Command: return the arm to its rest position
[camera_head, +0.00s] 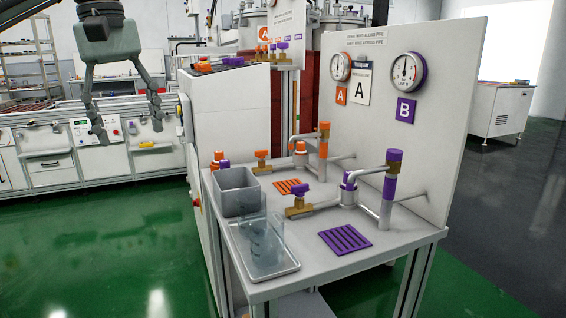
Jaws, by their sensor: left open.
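My left gripper (127,115) hangs at the upper left of the head view, its fingers pointing down. Its two fingers are spread wide, with nothing between them. It is apart from the white bench (350,262) to its right, and the background workbench shows behind it. My right gripper is not in view.
On the bench stand a grey bin (237,192), a clear container (262,245) in a tray, orange and purple drip mats (344,240), and valve pipes (386,190). A panel (450,75) carries two gauges. A white cabinet (232,115) stands right of the gripper. Green floor is clear.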

